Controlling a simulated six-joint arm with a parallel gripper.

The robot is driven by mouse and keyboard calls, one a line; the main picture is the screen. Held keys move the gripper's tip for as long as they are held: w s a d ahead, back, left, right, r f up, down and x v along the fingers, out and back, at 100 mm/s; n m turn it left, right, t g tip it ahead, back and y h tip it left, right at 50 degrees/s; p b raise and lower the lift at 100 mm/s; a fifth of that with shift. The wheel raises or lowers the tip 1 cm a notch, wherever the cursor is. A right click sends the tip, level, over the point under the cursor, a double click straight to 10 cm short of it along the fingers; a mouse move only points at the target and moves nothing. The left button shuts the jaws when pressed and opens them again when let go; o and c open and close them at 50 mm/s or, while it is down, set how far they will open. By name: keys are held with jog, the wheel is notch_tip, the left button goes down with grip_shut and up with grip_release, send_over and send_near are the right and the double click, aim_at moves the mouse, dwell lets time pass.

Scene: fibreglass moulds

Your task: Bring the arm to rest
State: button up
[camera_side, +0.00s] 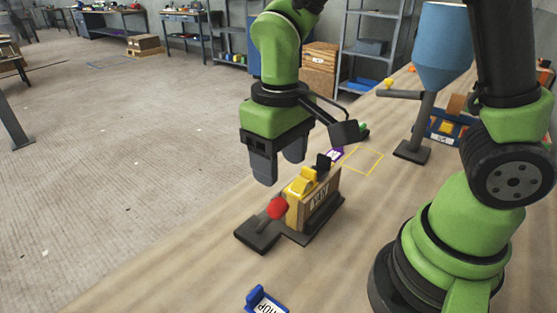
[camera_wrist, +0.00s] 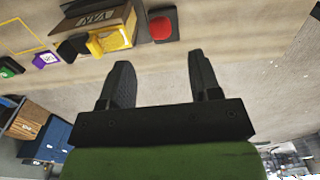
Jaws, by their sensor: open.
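My gripper (camera_side: 279,165) is at the end of my green and black arm, over the bench near its far edge. In the side view it hangs just above and to the left of a wooden box (camera_side: 315,197) with a printed label. In the wrist view both fingers of my gripper (camera_wrist: 160,82) stand apart with nothing between them. A yellow piece (camera_side: 303,184) and a red knob (camera_side: 278,208) on a dark base sit at the box's near side. The red knob also shows in the wrist view (camera_wrist: 161,27).
A blue hopper (camera_side: 441,45) stands on a post at the back right. A yellow square outline (camera_side: 362,160) marks the bench behind the box. A purple labelled block (camera_side: 334,155) lies beside it. A blue labelled holder (camera_side: 263,301) is at the front edge.

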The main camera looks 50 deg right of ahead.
jog(key=s+d+r+m+t+y, duration=0.2)
jog(key=s+d+r+m+t, duration=0.2)
jog(key=s+r+t, duration=0.3)
jog(key=v, duration=0.6)
jog(key=shift+w+a+r, duration=0.2)
jog(key=shift+a+r, duration=0.1)
jog(key=shift+a, duration=0.05)
dwell(1.0)
